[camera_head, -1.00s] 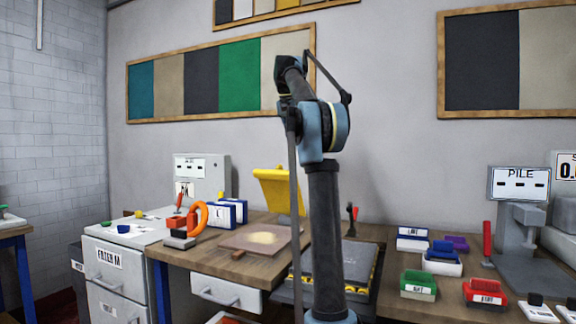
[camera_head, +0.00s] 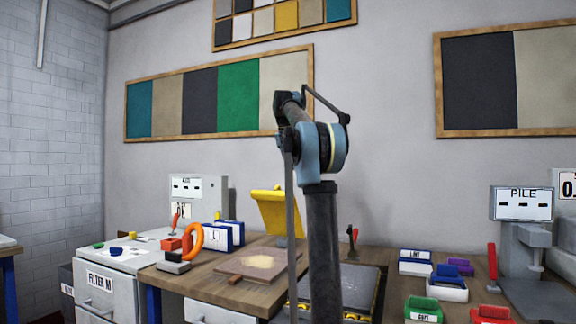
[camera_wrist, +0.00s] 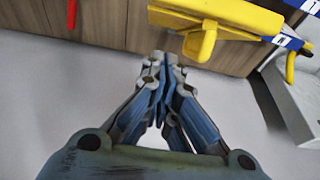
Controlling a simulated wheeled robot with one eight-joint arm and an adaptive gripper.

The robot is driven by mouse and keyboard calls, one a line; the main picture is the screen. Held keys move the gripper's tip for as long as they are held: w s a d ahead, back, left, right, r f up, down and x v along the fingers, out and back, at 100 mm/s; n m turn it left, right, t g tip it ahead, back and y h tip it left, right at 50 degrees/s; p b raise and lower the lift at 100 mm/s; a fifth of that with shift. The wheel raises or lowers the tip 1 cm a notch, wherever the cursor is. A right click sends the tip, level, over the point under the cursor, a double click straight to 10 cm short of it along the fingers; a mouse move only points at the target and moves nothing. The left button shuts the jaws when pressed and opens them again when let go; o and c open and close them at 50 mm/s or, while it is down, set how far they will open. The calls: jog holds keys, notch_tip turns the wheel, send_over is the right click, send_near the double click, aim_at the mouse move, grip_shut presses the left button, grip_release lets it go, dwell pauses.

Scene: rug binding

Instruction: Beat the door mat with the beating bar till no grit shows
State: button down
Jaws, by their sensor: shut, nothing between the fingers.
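A flat brown mat (camera_head: 235,265) lies on the bench left of my arm in the head view, with a pale sandy patch of grit (camera_head: 262,261) on it. I cannot tell for sure which thing is the beating bar. My gripper (camera_wrist: 160,62) shows only in the wrist view; it is shut and empty, over grey floor in front of wooden cabinet fronts. A yellow piece with a rounded handle (camera_wrist: 200,42) is just beyond the fingertips, apart from them as far as I can see.
A dark slab (camera_head: 350,282) with yellow-edged sides lies partly behind my arm. A yellow bent panel (camera_head: 276,212) stands behind the mat. An orange ring tool (camera_head: 190,240) stands to the left. Coloured bins and a PILE gauge (camera_head: 522,203) are on the right.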

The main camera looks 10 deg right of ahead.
jog(key=shift+s+a+f, duration=0.15)
jog(key=shift+s+f, duration=0.1)
jog(key=shift+f, duration=0.95)
jog(key=shift+s+a+f, duration=0.2)
jog(key=shift+s+f, duration=0.05)
jog(key=shift+f, duration=0.95)
jog(key=shift+s+a+f, duration=0.15)
jog(key=shift+s+f, duration=0.1)
jog(key=shift+f, duration=0.95)
